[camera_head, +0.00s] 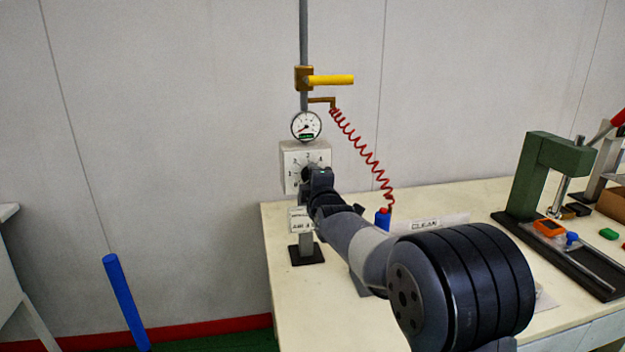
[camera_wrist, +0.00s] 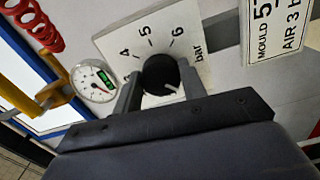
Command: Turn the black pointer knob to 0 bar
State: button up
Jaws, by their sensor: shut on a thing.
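The black pointer knob (camera_wrist: 160,75) sits on a white square dial plate (camera_wrist: 186,22). In the wrist view the figures 4, 5 and 6 and the word "bar" show; the lower scale is hidden behind my gripper. The knob's white mark points to the lower right of that picture, away from the 5. My gripper (camera_wrist: 162,84) is shut on the knob, one finger on each side. In the head view my gripper (camera_head: 309,174) covers most of the knob in front of the dial plate (camera_head: 290,153).
A round gauge (camera_head: 306,125) with a red needle is above the plate. A yellow lever (camera_head: 330,80) and a coiled red hose (camera_head: 358,147) are higher up. A sign (camera_head: 299,220) hangs below. A green press (camera_head: 545,175) stands at the right of the bench (camera_head: 285,290).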

jog(key=shift+n, duration=0.5)
jog(key=o, duration=1)
jog(key=shift+c, duration=0.2)
jog(key=shift+s, duration=0.15)
jog(key=b+v, duration=0.1)
jog(key=v, duration=0.9)
jog(key=shift+s, duration=0.25)
jog(key=shift+w, duration=0.1)
